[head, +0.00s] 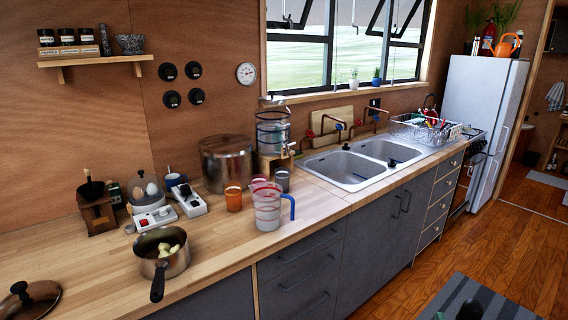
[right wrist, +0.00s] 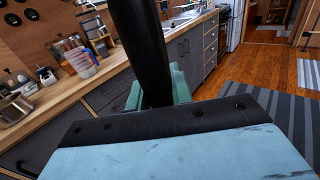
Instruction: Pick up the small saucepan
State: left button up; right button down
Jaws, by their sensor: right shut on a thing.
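A small steel saucepan (head: 170,266) with a black handle stands on the wooden counter at the lower left of the head view, with pale chunks of food in it. A steel pan (right wrist: 12,110), apparently the same one, shows at the left edge of the right wrist view. My right gripper (right wrist: 158,92) has teal fingers shut on a thick black handle-like bar (right wrist: 142,45). What the bar belongs to is out of view. In the head view only a dark tip (head: 471,310) shows at the bottom edge, well right of the saucepan. My left gripper is not in view.
A lid (head: 38,297) lies left of the saucepan. A measuring jug (head: 267,208), an orange cup (head: 233,200), a large pot (head: 226,165) and an egg cooker (head: 150,207) stand behind. The sink (head: 345,168) is farther right. Floor beside the cabinets is clear.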

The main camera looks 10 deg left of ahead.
aim_at(162, 253)
jog(key=u, duration=1.3)
